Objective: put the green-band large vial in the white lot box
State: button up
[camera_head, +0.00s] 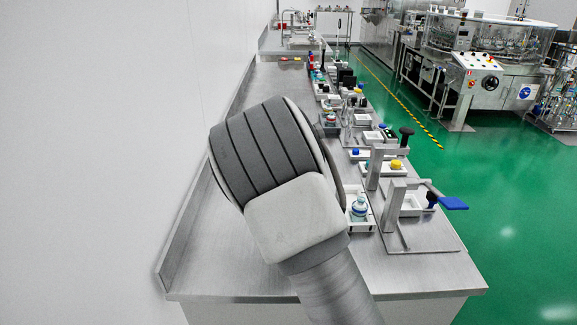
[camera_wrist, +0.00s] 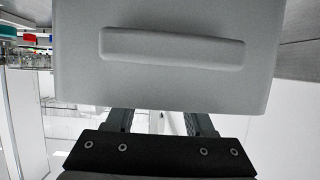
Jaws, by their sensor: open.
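A small clear vial (camera_head: 359,207) with a bluish-green top stands upright in a white tray (camera_head: 349,226) at the near right of the steel bench. Another small vial (camera_head: 331,118) stands farther back by a dark box. I cannot tell which vial has the green band. Several white boxes line the right side of the bench; I cannot tell which is the lot box. My gripper (camera_wrist: 158,120) shows in the wrist view with its two dark fingers apart and nothing seen between them. In the head view my arm hides the gripper and part of the bench.
A metal stand with a blue lever (camera_head: 453,203) is at the bench's near right. A white tray with a yellow-topped item (camera_head: 396,164) lies behind it. The bench's left strip (camera_head: 262,85) is clear. A large grey surface fills much of the wrist view.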

jog(key=v, duration=0.9)
jog(key=shift+p, duration=0.4)
jog(key=shift+s+d, duration=0.15)
jog(key=shift+d, duration=0.25)
jog(key=s+d+r+g, duration=0.2)
jog(key=s+d+r, duration=0.1)
jog(key=s, duration=0.9)
jog(key=s+d+r+g, duration=0.3)
jog(key=s+d, duration=0.2)
jog(key=s, duration=0.7)
jog(key=s+d+r+g, duration=0.2)
jog(key=s+d, duration=0.3)
jog(key=s, duration=0.7)
jog(key=shift+s+r+g, duration=0.25)
jog(key=shift+r+g, duration=0.15)
jog(key=shift+g, duration=0.1)
notch_tip(320, 180, up, 10)
jog(key=p, duration=0.9)
jog(key=shift+f, duration=0.25)
